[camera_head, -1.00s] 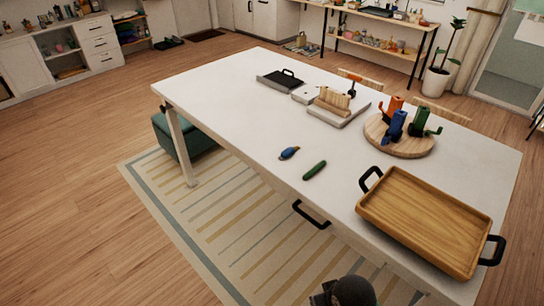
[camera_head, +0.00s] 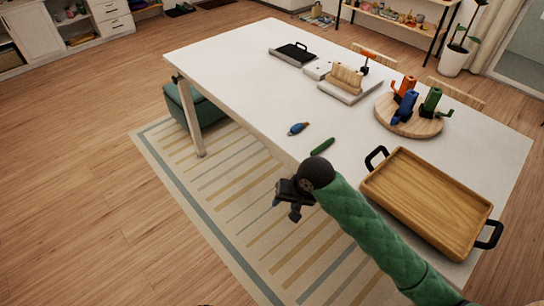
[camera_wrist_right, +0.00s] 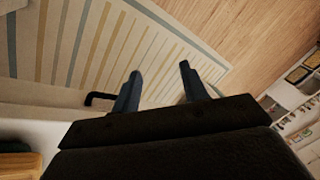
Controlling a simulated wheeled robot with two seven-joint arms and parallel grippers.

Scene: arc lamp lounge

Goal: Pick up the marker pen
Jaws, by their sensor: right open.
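A short green cylinder (camera_head: 322,146), which may be the marker pen, lies on the white table (camera_head: 235,75) near its front edge. A small blue object with an orange-brown end (camera_head: 298,129) lies just beyond it to the left; I cannot tell for sure which is the pen. My right gripper (camera_head: 284,207) is in front of the table edge, over the rug, apart from both objects. Its two fingers are spread and empty, also in the right wrist view (camera_wrist_right: 160,70). Neither small object shows in the wrist view. My left gripper is not in view.
A wooden tray with black handles (camera_head: 425,200) stands right of the green cylinder. A round board (camera_head: 425,127) with orange, blue and green items is behind it. A black handle (camera_wrist_right: 100,97) sticks out at the table's front. The table's left part is clear.

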